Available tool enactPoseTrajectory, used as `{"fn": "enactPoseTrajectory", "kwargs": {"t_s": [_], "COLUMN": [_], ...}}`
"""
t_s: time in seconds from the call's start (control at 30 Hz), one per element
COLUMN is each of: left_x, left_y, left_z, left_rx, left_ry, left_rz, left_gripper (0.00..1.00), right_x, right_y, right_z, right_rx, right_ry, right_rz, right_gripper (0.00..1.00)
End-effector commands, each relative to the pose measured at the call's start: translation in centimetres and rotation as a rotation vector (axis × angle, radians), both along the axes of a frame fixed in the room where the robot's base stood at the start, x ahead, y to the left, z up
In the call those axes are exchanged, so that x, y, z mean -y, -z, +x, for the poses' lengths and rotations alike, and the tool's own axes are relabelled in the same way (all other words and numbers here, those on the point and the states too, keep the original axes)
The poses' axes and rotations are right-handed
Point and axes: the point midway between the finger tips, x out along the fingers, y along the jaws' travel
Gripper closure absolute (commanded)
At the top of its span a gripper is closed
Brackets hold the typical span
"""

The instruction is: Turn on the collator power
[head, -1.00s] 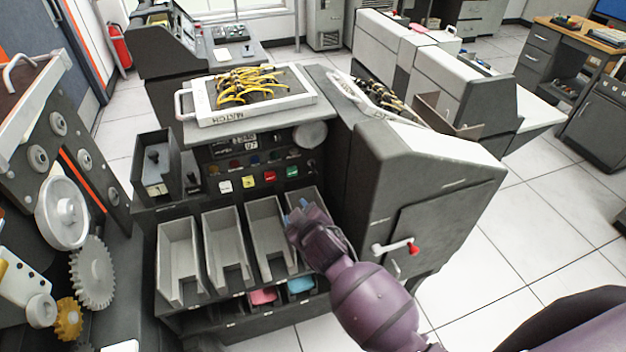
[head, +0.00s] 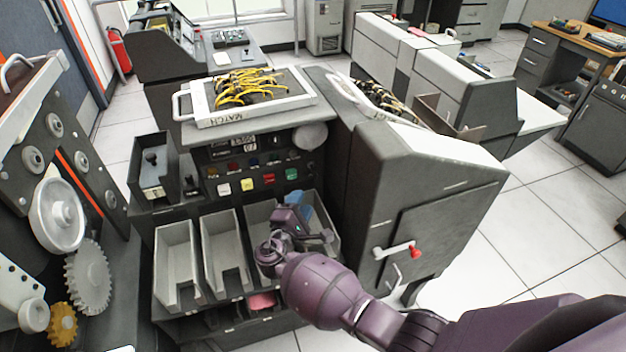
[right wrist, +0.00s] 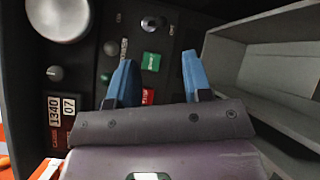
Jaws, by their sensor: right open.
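The collator is the dark grey machine in the middle of the head view. Its control panel (head: 262,170) has coloured buttons, including a green button (head: 291,174) and a red button (head: 269,178). In the right wrist view the green button (right wrist: 151,62) shows between my blue fingertips, near a small round metal-rimmed knob or switch (right wrist: 151,23). I cannot tell which control is the power. My right gripper (head: 298,203) is open and empty below the panel, over the right-hand card pockets. It also shows in the right wrist view (right wrist: 160,66). My left gripper is out of view.
Grey card pockets (head: 177,262) stand below the panel. A plugboard frame marked MATCH (head: 250,110) lies on top. A slanted cabinet with a red-knobbed handle (head: 416,252) is at the right. A machine with gears (head: 88,275) stands at the left.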

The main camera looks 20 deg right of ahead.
Motion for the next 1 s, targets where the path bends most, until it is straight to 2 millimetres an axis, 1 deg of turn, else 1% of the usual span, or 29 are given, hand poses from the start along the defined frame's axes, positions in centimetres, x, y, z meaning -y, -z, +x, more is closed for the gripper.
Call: {"fn": "enactPoseTrajectory", "kwargs": {"t_s": [0.3,0.5,0.7,1.0], "left_x": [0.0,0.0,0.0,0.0], "left_y": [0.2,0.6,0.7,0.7], "left_z": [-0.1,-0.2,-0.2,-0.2], "left_rx": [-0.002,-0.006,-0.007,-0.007], "left_ry": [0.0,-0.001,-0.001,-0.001], "left_rz": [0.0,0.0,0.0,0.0], "left_gripper": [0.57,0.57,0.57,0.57], "right_x": [3.2,4.9,5.6,5.7], "right_y": [0.0,0.1,0.1,0.0], "right_z": [4.3,6.5,7.5,7.7], "right_rx": [0.0,-0.001,-0.001,-0.001], "right_ry": [-0.001,0.0,-0.002,-0.002], "right_rz": [0.0,0.002,0.003,0.004], "right_gripper": [0.54,0.54,0.54,0.54]}}
